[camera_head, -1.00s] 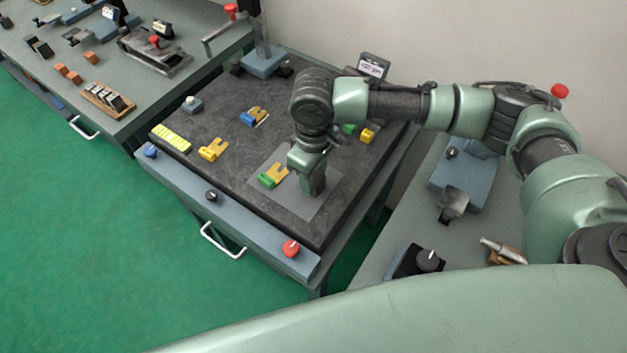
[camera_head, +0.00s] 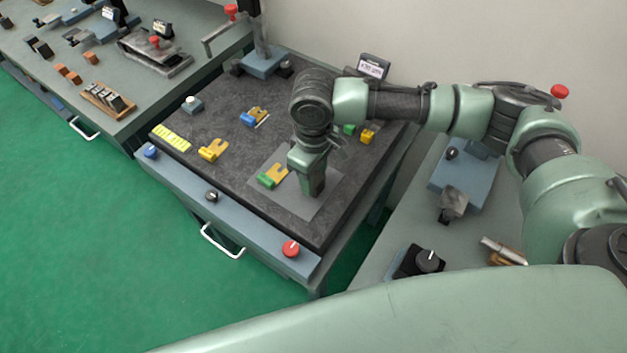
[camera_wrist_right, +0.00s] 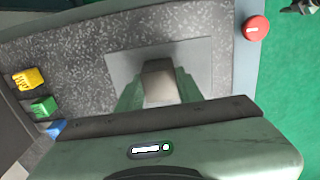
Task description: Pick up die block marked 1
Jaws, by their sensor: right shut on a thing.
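My right gripper (camera_head: 313,190) points down over the lighter grey square plate (camera_head: 335,186) on the dark speckled table top. In the right wrist view my right gripper (camera_wrist_right: 158,88) is shut on a plain grey-brown block (camera_wrist_right: 158,80) between its green fingers. No number can be read on the block, and the head view hides it behind the gripper. In the wrist view a yellow block with dark marks (camera_wrist_right: 28,78), a green block (camera_wrist_right: 43,106) and a partly hidden blue block (camera_wrist_right: 56,128) stand at the left. My left gripper is not in view.
A green and yellow forked piece (camera_head: 272,177) lies just left of my right gripper. Another yellow fork (camera_head: 213,149), a blue and yellow fork (camera_head: 254,117) and a yellow strip (camera_head: 171,138) lie farther left. A red knob (camera_head: 290,248) is on the front edge.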

